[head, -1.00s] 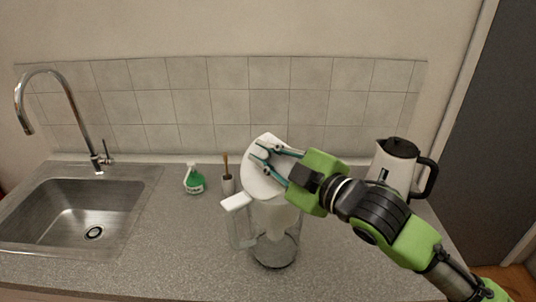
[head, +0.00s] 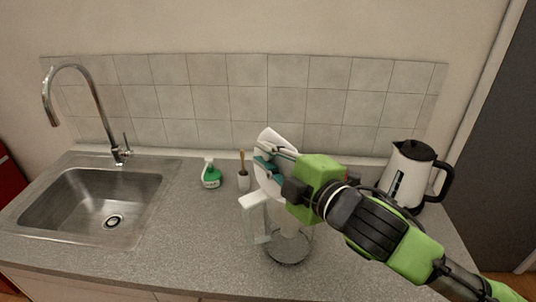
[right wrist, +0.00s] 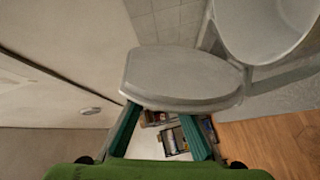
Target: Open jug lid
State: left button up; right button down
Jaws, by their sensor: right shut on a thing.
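The jug stands upright on the counter, with a clear body (head: 289,249) and a white handle (head: 253,200) on its left side. Its white lid (head: 277,138) is tilted up at the top, partly hidden behind my right gripper (head: 264,168). The right gripper is shut on the lid. In the right wrist view, the grey-looking lid (right wrist: 180,77) lies across the tips of the fingers, and the jug's round opening (right wrist: 265,28) shows at the upper right. My left gripper is not in view.
A black-and-white kettle (head: 408,175) stands to the right, close behind my right arm. A steel sink (head: 95,205) with a tall tap (head: 97,105) is further left.

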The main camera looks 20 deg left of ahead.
jog(key=c, duration=2)
grip_release()
jog(key=v, duration=1.2)
jog(key=shift+f, duration=0.1)
